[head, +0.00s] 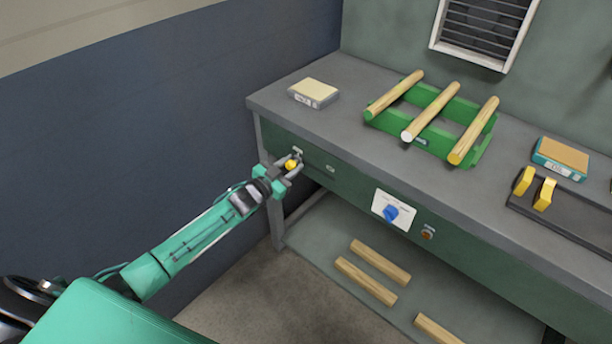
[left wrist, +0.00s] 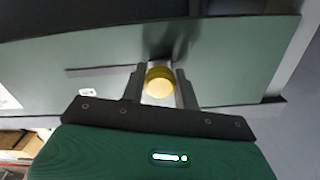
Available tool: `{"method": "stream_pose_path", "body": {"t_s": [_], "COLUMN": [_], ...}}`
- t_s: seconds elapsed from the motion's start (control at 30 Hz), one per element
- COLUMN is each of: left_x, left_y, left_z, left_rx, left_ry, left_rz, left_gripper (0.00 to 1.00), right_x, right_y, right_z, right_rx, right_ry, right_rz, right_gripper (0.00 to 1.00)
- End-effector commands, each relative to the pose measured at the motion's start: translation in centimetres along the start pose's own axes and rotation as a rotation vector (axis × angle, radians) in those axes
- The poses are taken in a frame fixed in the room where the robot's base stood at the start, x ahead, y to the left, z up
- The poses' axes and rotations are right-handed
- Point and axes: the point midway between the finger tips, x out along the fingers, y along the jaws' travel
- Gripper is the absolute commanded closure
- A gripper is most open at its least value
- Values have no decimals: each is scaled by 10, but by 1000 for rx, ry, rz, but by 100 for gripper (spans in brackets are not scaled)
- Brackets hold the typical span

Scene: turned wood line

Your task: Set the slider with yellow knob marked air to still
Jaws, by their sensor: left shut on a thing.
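The slider's yellow knob (head: 291,164) is on the green front panel of the bench, near its left end in the head view. My left gripper (head: 290,168) reaches it from the front, and its fingers are shut on the knob. In the left wrist view the round yellow knob (left wrist: 159,83) sits between the two fingers of my left gripper (left wrist: 160,90). A dark slot (left wrist: 95,71) runs to the left of the knob there. The slider's markings are too small to read, and the gripper covers part of them. My right gripper is not in view.
A white plate with a blue dial (head: 391,213) and an orange-red button (head: 427,233) are farther right on the panel. A green rack (head: 470,112) with wooden rods stands on the bench (head: 345,130). Wood pieces (head: 366,281) lie on the lower shelf. A blue wall is at left.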

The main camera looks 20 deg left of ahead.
Motion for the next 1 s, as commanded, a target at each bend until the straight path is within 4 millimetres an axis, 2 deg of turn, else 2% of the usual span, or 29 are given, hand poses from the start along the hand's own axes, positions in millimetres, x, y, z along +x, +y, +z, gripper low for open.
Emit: {"method": "stream_pose_path", "body": {"t_s": [0.13, 0.37, 0.4, 0.5, 0.83, 1.0], "left_x": [0, 0, 0, 0, -2, -16], "left_y": [-9, -11, -11, -11, -8, -8], "left_z": [3, 2, 2, 2, 2, 3], "left_rx": [5, 5, 6, 5, 2, 1], "left_ry": [-1, -2, -3, -2, -1, -2], "left_rz": [-1, -3, -4, -3, -1, 0], "left_gripper": [100, 100, 68, 48, 48, 48], "right_x": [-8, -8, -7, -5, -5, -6], "right_y": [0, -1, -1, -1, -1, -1], "right_z": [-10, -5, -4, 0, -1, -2], "right_rx": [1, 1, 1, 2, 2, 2], "right_ry": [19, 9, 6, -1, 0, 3], "right_rz": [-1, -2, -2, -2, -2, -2], "right_gripper": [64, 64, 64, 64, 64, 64]}}
